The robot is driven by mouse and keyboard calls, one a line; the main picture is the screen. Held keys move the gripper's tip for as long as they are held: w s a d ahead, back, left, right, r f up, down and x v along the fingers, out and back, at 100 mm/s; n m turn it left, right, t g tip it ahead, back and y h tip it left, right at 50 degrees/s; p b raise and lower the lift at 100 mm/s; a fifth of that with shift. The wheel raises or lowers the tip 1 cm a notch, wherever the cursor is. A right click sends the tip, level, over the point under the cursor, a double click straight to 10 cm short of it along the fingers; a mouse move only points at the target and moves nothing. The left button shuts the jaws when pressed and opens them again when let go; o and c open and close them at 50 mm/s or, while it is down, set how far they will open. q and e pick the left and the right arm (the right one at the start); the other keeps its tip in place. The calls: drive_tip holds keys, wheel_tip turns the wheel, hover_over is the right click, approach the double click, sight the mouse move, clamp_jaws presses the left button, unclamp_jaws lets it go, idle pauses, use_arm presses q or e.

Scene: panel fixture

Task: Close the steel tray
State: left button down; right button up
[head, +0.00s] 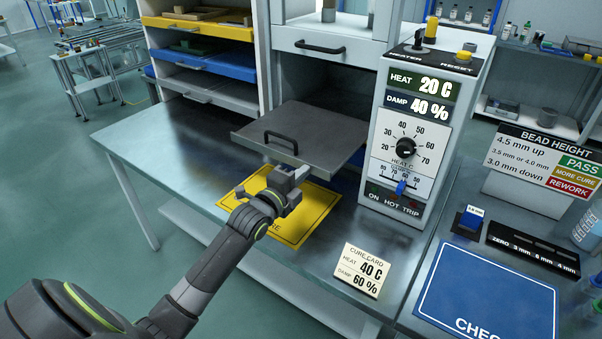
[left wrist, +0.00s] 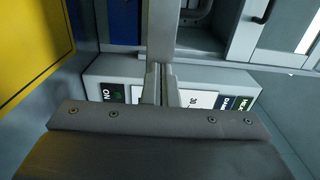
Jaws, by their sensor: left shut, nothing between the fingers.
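The steel tray (head: 325,132) sticks out of the cabinet bay toward me in the head view, with a dark handle (head: 281,141) near its front edge. In the left wrist view the tray shows nearly edge-on (left wrist: 162,32), with the handle (left wrist: 196,12) beside it. My left gripper (head: 298,173) is shut and empty, just in front of the tray's front edge and below the handle. In the left wrist view its fingertips (left wrist: 160,70) point at that edge; I cannot tell whether they touch. My right gripper is not in view.
A yellow mat (head: 312,222) lies on the bench below the gripper. A heater control box (head: 418,130) stands close to the tray's right. A white drawer (head: 322,43) is above the tray. A cure card (head: 362,270) stands at the bench front. The bench's left side is clear.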

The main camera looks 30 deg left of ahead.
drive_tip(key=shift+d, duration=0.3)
use_arm(q)
drive_tip(key=shift+w, duration=0.15)
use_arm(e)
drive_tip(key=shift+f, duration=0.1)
